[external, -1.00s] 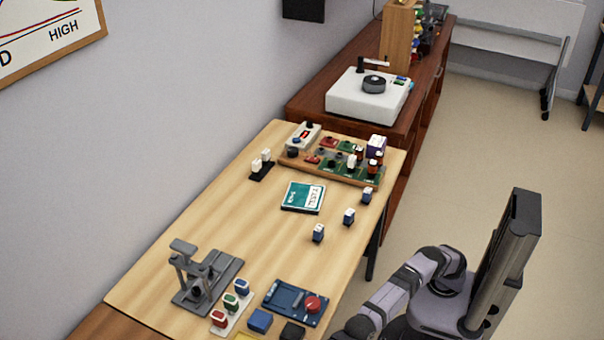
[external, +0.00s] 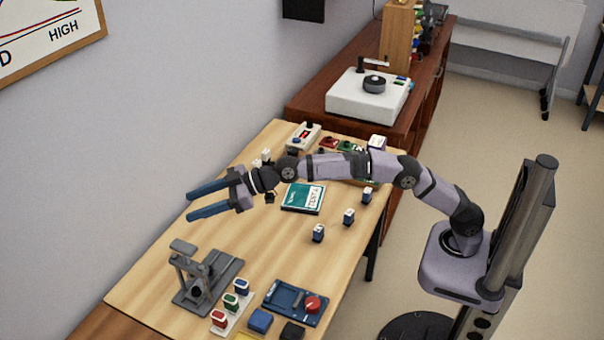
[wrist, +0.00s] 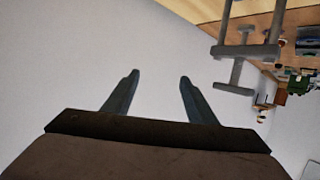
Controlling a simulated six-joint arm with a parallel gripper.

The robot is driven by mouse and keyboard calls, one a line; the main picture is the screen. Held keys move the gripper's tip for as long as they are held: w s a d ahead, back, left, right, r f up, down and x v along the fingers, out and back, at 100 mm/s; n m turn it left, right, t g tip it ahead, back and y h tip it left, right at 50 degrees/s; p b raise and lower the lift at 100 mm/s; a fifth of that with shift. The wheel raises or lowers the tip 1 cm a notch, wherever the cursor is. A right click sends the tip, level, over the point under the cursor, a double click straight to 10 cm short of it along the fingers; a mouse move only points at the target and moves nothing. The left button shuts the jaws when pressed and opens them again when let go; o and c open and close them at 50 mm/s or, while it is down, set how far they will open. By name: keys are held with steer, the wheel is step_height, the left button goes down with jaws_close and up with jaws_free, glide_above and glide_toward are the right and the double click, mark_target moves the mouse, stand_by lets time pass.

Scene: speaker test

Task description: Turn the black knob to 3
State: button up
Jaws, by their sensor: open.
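A dark round knob-like disc (external: 375,84) sits on top of a white box (external: 350,97) on the far brown cabinet. A small black round piece (external: 293,152) also shows on the board at the table's back, just above my arm. I cannot tell which is the task's knob, and no numbers are readable. My gripper (external: 188,206) is open and empty, high over the left side of the table, far from both. In the wrist view, my gripper's two fingers (wrist: 160,76) are apart against the plain wall, with nothing between them.
My arm hides much of the component board. A grey stand (external: 207,275) is at the table's left front and also in the wrist view (wrist: 243,52). A blue tray with a red knob (external: 312,304) is at the front. A green-white booklet (external: 302,197) lies mid-table.

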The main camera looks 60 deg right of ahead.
steer(key=w+d+f+g+h+p, duration=0.1)
steer(key=w+d+h+p, duration=0.15)
steer(key=d, duration=0.45)
steer(key=w+d+f+h+p, duration=0.1)
steer(key=w+d+p, duration=0.15)
steer(key=d, duration=0.55)
steer(key=g+h+p, duration=0.2)
steer(key=g+p, duration=0.5)
steer(key=p, duration=0.6)
glide_toward(292, 149)
steer(key=shift+p+x, duration=1.25)
steer(key=shift+x, duration=2.9)
steer(key=shift+s+a, duration=0.1)
steer(key=shift+s, duration=0.05)
steer(key=shift+c, duration=0.4)
steer(key=c, duration=1)
